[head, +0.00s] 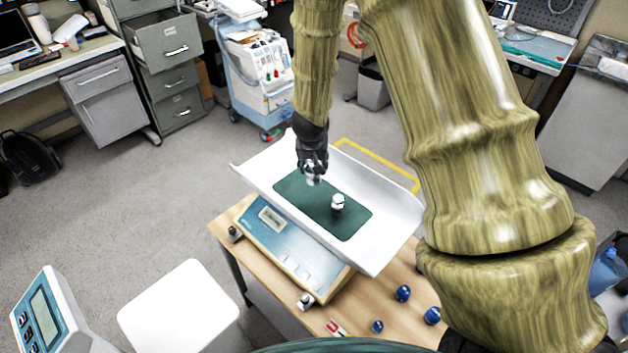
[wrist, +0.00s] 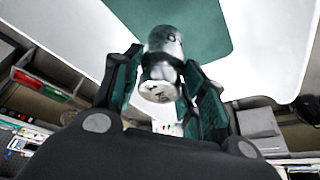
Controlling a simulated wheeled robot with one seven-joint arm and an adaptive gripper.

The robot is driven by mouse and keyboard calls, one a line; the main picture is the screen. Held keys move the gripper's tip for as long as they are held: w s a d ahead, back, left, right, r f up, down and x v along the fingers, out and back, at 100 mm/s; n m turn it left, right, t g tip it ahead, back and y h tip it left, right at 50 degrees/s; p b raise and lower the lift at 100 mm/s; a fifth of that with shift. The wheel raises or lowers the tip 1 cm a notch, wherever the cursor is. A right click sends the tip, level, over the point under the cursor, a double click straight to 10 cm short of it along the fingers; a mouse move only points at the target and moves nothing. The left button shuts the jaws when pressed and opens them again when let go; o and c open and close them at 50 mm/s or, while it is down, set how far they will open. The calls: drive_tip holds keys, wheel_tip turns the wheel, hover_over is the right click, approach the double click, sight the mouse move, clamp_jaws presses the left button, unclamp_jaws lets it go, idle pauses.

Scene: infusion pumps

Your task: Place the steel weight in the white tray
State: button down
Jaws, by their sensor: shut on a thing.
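My gripper (head: 312,166) is shut on a shiny steel weight (head: 313,179), over the far left part of the white tray (head: 392,228). In the wrist view the steel weight (wrist: 161,62) sits between the two dark fingers, its flat end toward the camera. I cannot tell whether the held weight touches the green mat (head: 290,187) in the tray. A second steel-coloured weight (head: 338,203) stands upright on that mat, to the right of and nearer than my gripper.
The tray tops a blue-and-white scale (head: 290,250) on a wooden table (head: 375,300). Several small blue round objects (head: 404,293) and a red-and-white piece (head: 337,328) lie at the table's front right. A white pan (head: 180,305) and display unit (head: 45,310) stand at front left.

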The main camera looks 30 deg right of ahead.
sight(314, 179)
drive_tip(key=shift+w+f, duration=0.25)
drive_tip(key=shift+f, duration=0.35)
drive_tip(key=shift+d+f, duration=0.1)
drive_tip(key=shift+f, duration=0.15)
drive_tip(key=shift+s+f, duration=0.2)
drive_tip(key=shift+s, duration=0.15)
drive_tip(key=shift+w+f, duration=0.15)
drive_tip(key=shift+f, duration=0.45)
drive_tip(key=shift+f+p, duration=0.3)
drive_tip(key=shift+f, duration=1.35)
